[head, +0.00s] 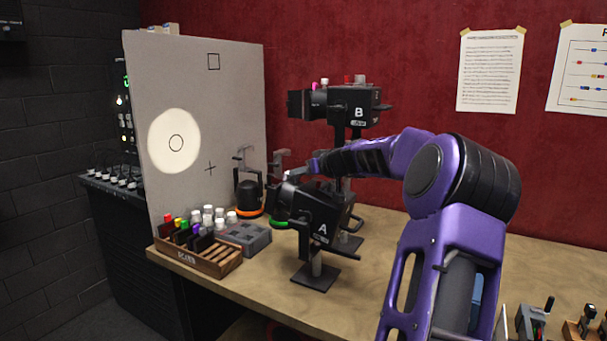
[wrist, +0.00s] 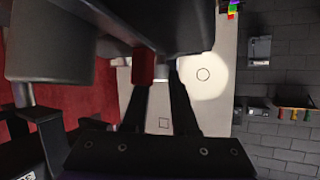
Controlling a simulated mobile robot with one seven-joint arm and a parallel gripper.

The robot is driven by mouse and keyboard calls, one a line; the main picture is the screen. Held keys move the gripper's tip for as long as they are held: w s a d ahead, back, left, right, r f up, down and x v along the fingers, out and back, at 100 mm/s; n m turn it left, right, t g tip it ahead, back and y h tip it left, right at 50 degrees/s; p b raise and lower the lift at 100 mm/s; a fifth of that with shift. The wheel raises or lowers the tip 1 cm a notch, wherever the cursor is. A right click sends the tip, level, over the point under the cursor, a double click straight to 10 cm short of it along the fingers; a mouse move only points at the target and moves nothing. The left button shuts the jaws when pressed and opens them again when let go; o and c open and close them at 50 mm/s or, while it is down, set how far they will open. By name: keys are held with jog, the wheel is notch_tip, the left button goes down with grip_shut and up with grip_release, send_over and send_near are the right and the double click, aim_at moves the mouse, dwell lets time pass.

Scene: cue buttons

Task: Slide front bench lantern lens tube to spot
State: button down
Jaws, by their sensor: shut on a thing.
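The front bench lantern (head: 325,224), black and marked A, stands on a square foot on the bench. Its dark body (wrist: 65,45) fills the upper left of the wrist view. My gripper (wrist: 160,80) is shut at the lantern's top, with a red knob (wrist: 143,66) at its fingertips. My arm and gripper cover the lantern's top in the head view. The lens tube is dark and hard to tell from the body. A bright round spot (head: 187,160) lies on the pale screen (head: 225,75), around a small drawn circle (head: 176,143).
A second lantern, B (head: 355,112), stands behind on a post, close to my arm. A wooden rack (head: 205,262) of coloured slides, a grey block (head: 246,237) and an orange-banded black device (head: 249,195) stand near the screen. The bench's front middle is clear.

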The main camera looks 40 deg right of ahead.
aim_at(291, 181)
jog(key=w, duration=0.1)
jog(key=w+a, duration=0.1)
jog(key=shift+w+r, duration=0.3)
jog(key=shift+w+a+r, duration=0.15)
jog(key=shift+r, duration=0.05)
jog(key=c, duration=0.7)
grip_release()
jog(key=shift+w, duration=0.15)
jog(key=shift+f, duration=0.1)
jog(key=shift+s, duration=0.45)
jog(key=b+v, duration=0.4)
jog(key=v, duration=1.2)
jog(key=shift+s+r, duration=0.3)
